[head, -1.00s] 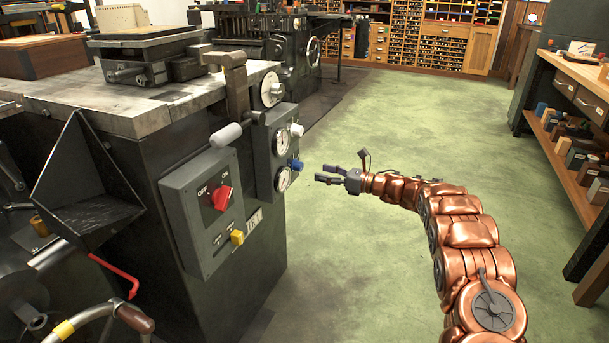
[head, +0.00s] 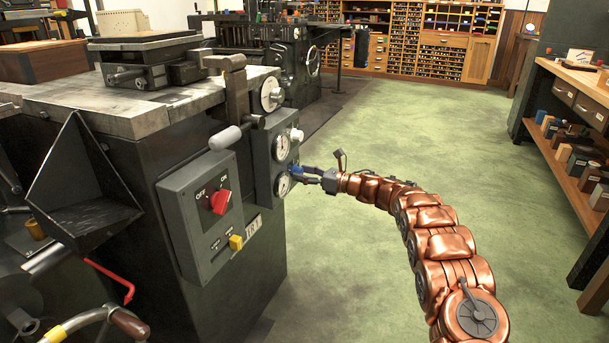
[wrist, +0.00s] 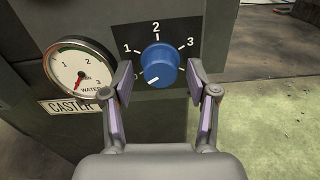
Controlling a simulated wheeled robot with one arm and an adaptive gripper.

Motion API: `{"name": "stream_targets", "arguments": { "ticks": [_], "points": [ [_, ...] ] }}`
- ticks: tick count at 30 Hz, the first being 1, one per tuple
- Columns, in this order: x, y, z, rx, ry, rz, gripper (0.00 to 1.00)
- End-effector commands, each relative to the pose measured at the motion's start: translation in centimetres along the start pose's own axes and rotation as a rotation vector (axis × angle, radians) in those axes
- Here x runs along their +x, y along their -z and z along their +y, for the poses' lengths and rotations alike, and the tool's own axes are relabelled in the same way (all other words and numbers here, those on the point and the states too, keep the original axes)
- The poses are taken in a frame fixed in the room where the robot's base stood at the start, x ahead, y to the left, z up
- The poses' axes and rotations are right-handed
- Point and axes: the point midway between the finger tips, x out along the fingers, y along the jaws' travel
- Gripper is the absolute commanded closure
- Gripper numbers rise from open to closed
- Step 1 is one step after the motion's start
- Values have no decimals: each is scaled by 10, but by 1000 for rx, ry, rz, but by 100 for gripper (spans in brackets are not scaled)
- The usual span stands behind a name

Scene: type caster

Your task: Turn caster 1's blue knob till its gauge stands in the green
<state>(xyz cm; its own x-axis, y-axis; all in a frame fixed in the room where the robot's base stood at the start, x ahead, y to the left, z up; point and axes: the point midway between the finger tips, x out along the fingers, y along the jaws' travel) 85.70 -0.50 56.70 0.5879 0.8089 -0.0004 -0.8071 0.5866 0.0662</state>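The blue knob (wrist: 160,66) sits on a dark plate marked 1, 2, 3 on the caster (head: 235,285). Its white mark points to the lower left, by the 0. The gauge (wrist: 80,72) left of it reads WATER. Its red needle points down-left, near the low end, away from the green band on the upper rim. My gripper (wrist: 160,92) is open, with one finger on each side of the knob and a small gap showing at each side. In the head view my gripper (head: 309,176) reaches the knob (head: 296,171) from the right, partly hiding it.
Above are a second gauge (head: 281,147) and a pale knob (head: 297,135). A switch box (head: 208,215) with a red switch and yellow knob stands out on the left. A handled lever (head: 225,138) hangs above. The green floor on the right is clear.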

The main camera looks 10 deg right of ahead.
Motion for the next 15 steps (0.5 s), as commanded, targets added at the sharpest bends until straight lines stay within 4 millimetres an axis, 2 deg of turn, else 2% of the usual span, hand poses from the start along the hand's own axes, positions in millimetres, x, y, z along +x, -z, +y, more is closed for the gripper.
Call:
{"name": "stream_targets", "arguments": {
  "ticks": [2,15],
  "points": [
    [0,0,0,0,0,0,52],
    [0,0,0,0,0,0,98]
  ]
}}
